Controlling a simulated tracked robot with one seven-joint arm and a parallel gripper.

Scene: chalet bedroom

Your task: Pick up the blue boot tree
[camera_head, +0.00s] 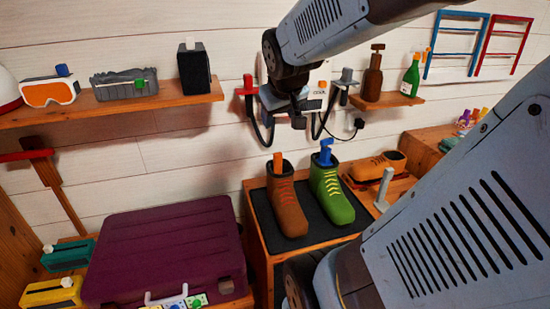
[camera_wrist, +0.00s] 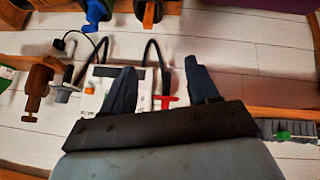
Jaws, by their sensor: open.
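The blue boot tree (camera_head: 326,150) stands upright in the green boot (camera_head: 332,190), its top showing above the boot opening. It also shows at the top edge of the wrist view (camera_wrist: 97,11), where the scene appears upside down. My gripper (camera_wrist: 161,80) is open and empty, its two dark fingers apart in front of the white wall unit. In the head view my arm's end hangs above the boots, clear of the blue boot tree; the fingers are hard to make out there.
A brown boot (camera_head: 288,208) with an orange boot tree (camera_head: 278,170) stands close left of the green boot, both on a dark mat (camera_head: 262,222). A white unit with black hoses (camera_head: 315,85) is on the wall behind.

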